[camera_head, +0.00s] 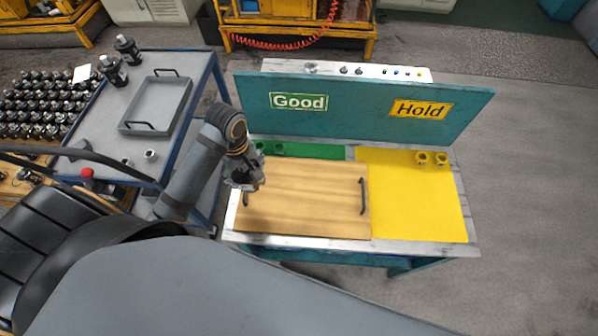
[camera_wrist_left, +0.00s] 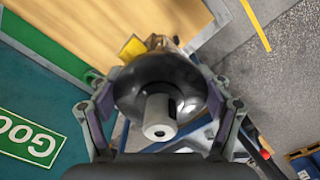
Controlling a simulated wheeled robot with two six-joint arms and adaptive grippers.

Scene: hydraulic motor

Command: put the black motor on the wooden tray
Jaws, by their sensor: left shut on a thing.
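My left gripper (camera_head: 246,184) is at the left edge of the wooden tray (camera_head: 305,200), close to the tray's left handle. The tray lies flat on the workbench, with black handles at both ends. In the left wrist view my left gripper (camera_wrist_left: 162,100) is shut on the black motor (camera_wrist_left: 185,75), a round dark body with a grey shaft pointing at the camera. The wooden tray (camera_wrist_left: 130,22) shows behind it. In the head view the held motor is mostly hidden by the gripper. I cannot tell whether it touches the tray. My right gripper is out of view.
The bench has a teal back panel (camera_head: 460,105) with Good and Hold signs, a green mat (camera_head: 320,151) and a yellow mat (camera_head: 415,200). Small brass parts (camera_head: 430,158) stand on the yellow. A cart (camera_head: 95,125) at left carries a grey tray (camera_head: 158,105) and two black motors (camera_head: 113,72).

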